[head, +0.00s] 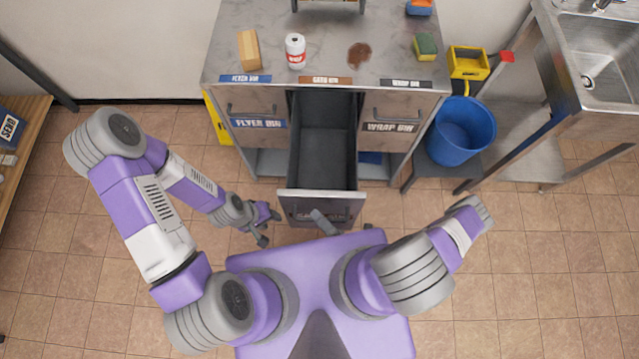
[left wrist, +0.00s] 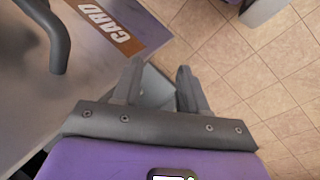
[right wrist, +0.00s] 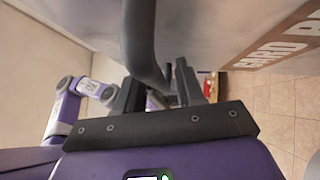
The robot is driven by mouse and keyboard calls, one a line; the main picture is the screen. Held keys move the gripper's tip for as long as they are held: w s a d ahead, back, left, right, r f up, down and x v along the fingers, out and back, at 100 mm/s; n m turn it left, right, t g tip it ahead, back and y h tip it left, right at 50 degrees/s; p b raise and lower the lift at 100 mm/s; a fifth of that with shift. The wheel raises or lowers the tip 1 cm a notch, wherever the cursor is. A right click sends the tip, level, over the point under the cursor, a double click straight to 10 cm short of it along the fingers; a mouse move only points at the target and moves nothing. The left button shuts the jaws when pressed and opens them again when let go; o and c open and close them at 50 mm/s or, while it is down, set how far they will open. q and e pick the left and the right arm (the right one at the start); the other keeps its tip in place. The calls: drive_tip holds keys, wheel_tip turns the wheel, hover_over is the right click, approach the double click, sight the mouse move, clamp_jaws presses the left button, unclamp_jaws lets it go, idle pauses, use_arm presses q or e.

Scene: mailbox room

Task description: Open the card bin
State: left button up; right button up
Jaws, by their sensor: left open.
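The card bin (head: 322,145) is the middle drawer of the grey cabinet. It is pulled far out, and its empty dark inside shows in the head view. Its front carries a curved grey handle (head: 324,222), also large in the right wrist view (right wrist: 145,45). My left gripper (head: 262,226) is open and empty, low beside the left of the drawer front; the left wrist view shows the brown card label (left wrist: 108,27). My right gripper (right wrist: 158,85) has its fingers apart close to the handle; whether they touch it is unclear. My body mostly hides it in the head view.
The closed flyer bin (head: 258,106) and wrap bin (head: 392,109) flank the open drawer. A can (head: 295,50), a wooden block (head: 249,50) and a sponge (head: 425,46) stand on the cabinet top. A blue bucket (head: 462,132) is at the right.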

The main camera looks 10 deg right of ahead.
drive_tip(key=v, duration=0.7)
drive_tip(key=shift+s+d, duration=0.2)
drive_tip(key=shift+s, duration=0.05)
idle(0.3)
